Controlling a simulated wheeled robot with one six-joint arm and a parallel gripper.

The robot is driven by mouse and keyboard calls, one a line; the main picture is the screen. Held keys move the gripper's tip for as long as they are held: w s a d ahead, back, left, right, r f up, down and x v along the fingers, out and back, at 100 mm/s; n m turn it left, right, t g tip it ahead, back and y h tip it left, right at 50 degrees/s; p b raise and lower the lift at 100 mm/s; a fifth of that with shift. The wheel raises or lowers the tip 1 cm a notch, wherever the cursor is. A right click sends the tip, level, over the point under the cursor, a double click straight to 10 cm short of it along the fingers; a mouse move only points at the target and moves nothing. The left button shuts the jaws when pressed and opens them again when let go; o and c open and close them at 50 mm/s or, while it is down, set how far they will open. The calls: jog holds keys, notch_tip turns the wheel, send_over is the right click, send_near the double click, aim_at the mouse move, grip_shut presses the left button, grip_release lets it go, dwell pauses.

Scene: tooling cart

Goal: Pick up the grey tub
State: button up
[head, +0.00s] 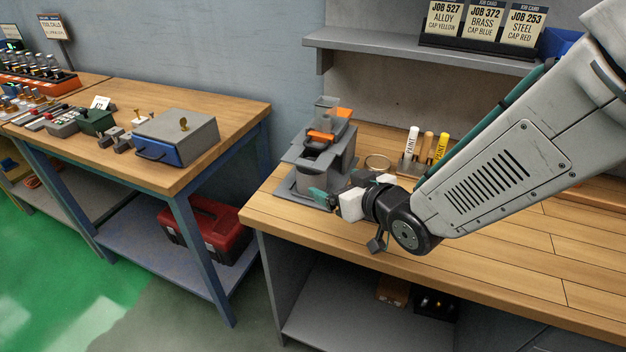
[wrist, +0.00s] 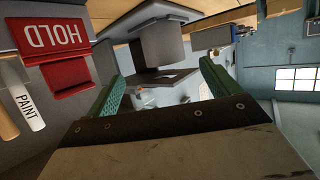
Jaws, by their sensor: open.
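The grey tub (wrist: 158,46) is a plain, round-sided container. In the wrist view, where things appear upside down, it stands at the top middle on a grey base plate. In the head view the tub (head: 311,180) is in the front of the grey machine (head: 343,152), partly covered. My gripper (wrist: 162,84) has green fingers, spread apart with nothing between them. The tub lies beyond the fingertips, roughly in line with the gap. In the head view my gripper (head: 321,196) is low at the machine's front; contact cannot be told.
Paint tubes (head: 411,142) stand behind my wrist. A shelf (head: 420,50) hangs above the bench. The wooden bench top (head: 500,240) is clear at the front right.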

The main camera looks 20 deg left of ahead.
aim_at(321, 176)
jog(key=x, duration=0.8)
jog(key=shift+s+a+r, duration=0.15)
jog(key=shift+a+r, duration=0.15)
jog(key=shift+r, duration=0.1)
jog(key=c, duration=1.1)
